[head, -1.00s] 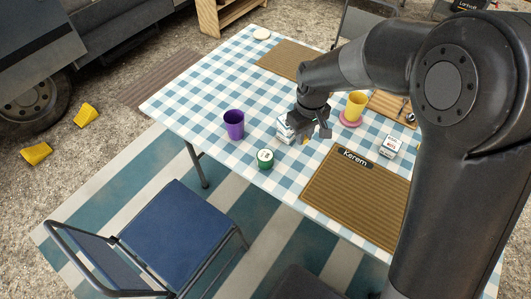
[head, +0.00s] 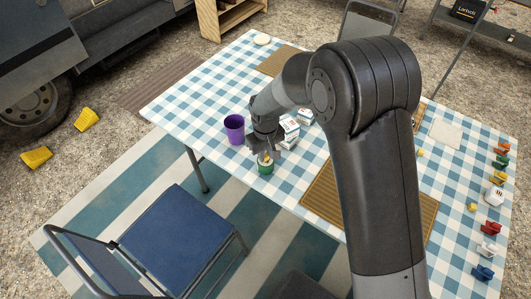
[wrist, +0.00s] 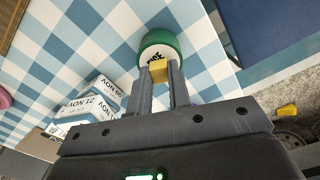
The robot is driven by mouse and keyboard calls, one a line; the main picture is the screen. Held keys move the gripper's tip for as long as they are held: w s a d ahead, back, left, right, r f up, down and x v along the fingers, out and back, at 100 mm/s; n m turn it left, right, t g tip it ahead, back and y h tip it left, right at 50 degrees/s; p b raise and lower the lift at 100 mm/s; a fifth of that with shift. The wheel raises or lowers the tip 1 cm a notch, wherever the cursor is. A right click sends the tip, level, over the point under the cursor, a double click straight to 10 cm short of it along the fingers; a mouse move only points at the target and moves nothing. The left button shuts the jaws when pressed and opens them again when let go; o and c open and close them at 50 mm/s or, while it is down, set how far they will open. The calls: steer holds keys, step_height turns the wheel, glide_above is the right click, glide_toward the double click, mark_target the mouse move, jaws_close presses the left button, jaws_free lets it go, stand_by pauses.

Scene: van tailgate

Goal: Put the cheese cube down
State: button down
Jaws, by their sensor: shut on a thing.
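My gripper (head: 267,155) is shut on a small yellow cheese cube (wrist: 159,72), held between the fingertips in the wrist view. The fingers are over a round green tub (head: 265,168) with a white, lettered face, near the table's front edge. The tub also shows just beyond the fingertips in the wrist view (wrist: 172,38), its lettering partly covered by the cube and fingers. I cannot tell whether the cube touches the tub or hangs just above it.
White date-printed boxes (head: 289,128) stand close behind my gripper, and a purple cup (head: 234,129) to its left. A brown placemat (head: 320,190) lies to the right, partly hidden by my arm. Small coloured clips (head: 489,228) line the right edge.

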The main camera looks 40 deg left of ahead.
steer(key=shift+f, duration=0.25)
steer(key=c, duration=1.3)
jaws_free()
steer(key=shift+c, duration=0.2)
step_height(320, 180, up, 12)
